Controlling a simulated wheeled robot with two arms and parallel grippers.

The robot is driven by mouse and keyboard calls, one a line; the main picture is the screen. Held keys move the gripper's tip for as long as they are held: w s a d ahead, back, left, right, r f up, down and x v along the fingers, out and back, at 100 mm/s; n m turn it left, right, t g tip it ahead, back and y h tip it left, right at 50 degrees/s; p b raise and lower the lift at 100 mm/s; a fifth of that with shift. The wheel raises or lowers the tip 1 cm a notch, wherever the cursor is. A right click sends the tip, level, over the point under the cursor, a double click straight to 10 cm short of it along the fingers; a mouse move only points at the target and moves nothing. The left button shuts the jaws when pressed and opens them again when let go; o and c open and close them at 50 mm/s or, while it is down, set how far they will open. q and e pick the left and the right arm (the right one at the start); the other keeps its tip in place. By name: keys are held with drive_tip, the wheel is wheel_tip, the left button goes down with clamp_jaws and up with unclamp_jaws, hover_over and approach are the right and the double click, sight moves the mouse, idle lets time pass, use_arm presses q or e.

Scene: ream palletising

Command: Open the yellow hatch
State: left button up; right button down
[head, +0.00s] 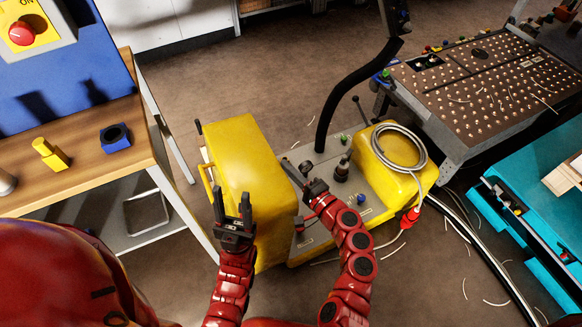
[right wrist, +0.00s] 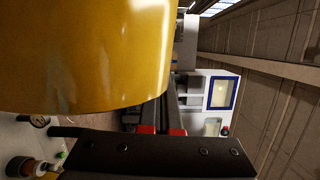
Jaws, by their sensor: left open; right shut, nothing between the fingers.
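The yellow hatch (head: 248,165) is a large rounded yellow cover on the left part of a low machine, with a yellow bar handle (head: 208,180) on its left side. My left gripper (head: 232,203) is open and empty, its fingers pointing up in front of the hatch's lower left face. My right gripper (head: 291,172) is shut with nothing in it, at the hatch's right edge, over the grey panel side. In the right wrist view a yellow curved surface (right wrist: 90,50) fills the upper left, close to the fingers (right wrist: 160,118). Whether either gripper touches the hatch I cannot tell.
The grey control panel (head: 335,165) carries knobs and levers. A second yellow cover (head: 400,185) holds a coiled grey hose (head: 420,160). A wooden workbench (head: 90,165) stands left, a studded table (head: 490,85) and a teal cart (head: 520,215) right. Cables lie on the floor.

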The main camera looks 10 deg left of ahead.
drive_tip(key=b+v, duration=0.1)
drive_tip(key=v, duration=1.6)
drive_tip(key=shift+s+d, duration=0.15)
drive_tip(key=shift+s, duration=0.05)
